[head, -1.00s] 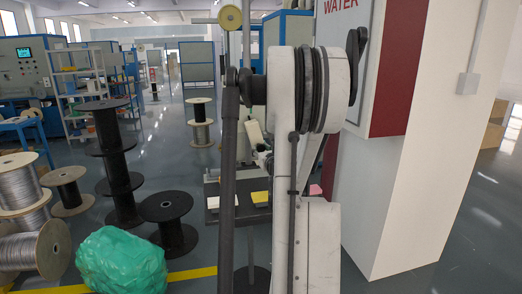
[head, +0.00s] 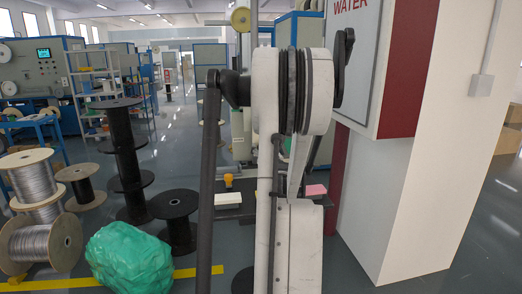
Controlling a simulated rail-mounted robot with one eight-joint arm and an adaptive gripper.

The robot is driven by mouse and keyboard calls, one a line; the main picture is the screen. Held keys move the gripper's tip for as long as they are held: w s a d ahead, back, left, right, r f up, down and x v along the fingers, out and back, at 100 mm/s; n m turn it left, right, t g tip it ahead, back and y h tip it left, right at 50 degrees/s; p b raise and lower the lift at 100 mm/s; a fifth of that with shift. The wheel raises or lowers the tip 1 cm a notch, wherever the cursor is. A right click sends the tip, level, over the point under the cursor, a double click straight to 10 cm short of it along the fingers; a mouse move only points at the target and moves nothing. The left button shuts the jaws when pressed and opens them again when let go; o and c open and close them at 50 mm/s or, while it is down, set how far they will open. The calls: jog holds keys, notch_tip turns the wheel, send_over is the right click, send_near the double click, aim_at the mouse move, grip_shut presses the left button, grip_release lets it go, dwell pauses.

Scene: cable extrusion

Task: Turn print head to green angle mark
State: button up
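In the head view my own white arm column fills the middle and hides much of what lies behind it. My gripper cannot be made out; it is not visible past the arm. No print head or green angle mark can be told apart. A dark low table (head: 226,213) shows partly behind my arm. On it are a white block (head: 228,201) and a small orange-yellow piece (head: 228,180) to the left of the arm, and a pink block (head: 316,190) to the right. A yellow spool (head: 241,19) is high on a post behind.
A red and white cabinet marked WATER (head: 390,70) and a white pillar (head: 400,200) stand close on the right. Black reels (head: 175,207), wire spools (head: 40,245) and a green bag (head: 128,258) stand on the left floor. The aisle behind is clear.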

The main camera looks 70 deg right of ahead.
jog(key=shift+o, duration=0.2)
jog(key=shift+s+a, duration=0.1)
jog(key=v, duration=1.1)
jog(key=shift+s+a, duration=0.2)
jog(key=shift+a, duration=0.15)
jog(key=shift+w, duration=0.1)
